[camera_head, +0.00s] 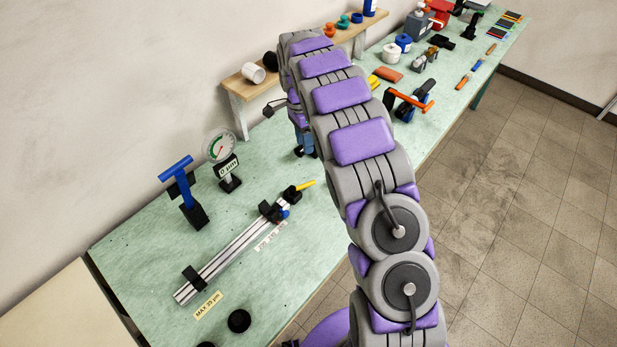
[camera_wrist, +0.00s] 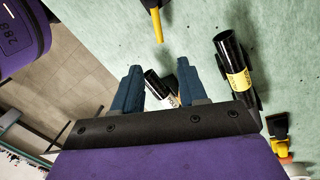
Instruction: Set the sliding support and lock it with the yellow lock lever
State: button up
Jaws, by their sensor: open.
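In the head view, a silver rail (camera_head: 225,255) lies on the green bench, with a black sliding support (camera_head: 270,212) towards its upper right end. The yellow lock lever (camera_head: 305,185) sticks out beyond that end. My gripper (camera_head: 305,151) is above the bench, up and slightly left of the lever tip, partly hidden by my arm. In the wrist view, my gripper (camera_wrist: 158,80) has two dark blue fingers spread apart with nothing held. A yellow lever, apparently the lock lever (camera_wrist: 157,25), points towards the fingers from the top edge, apart from them.
In the wrist view, a black cylinder with a yellow label (camera_wrist: 235,65) lies right of the fingers; another black cylinder (camera_wrist: 155,85) shows between them. A dial gauge (camera_head: 219,148) and blue T-handle (camera_head: 176,170) stand behind the rail. A wooden shelf (camera_head: 237,86) is against the wall.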

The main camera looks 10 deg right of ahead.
aim_at(303, 186)
jog(key=s+f, duration=0.1)
jog(key=f, duration=0.3)
jog(key=s+f+b, duration=0.1)
jog(key=f, duration=0.4)
jog(key=s+f, duration=0.1)
jog(key=f, duration=0.4)
jog(key=shift+d+f+b, duration=0.25)
jog(key=shift+d+b, duration=0.1)
jog(key=shift+b, duration=0.05)
grip_shut()
jog(key=shift+w, duration=0.1)
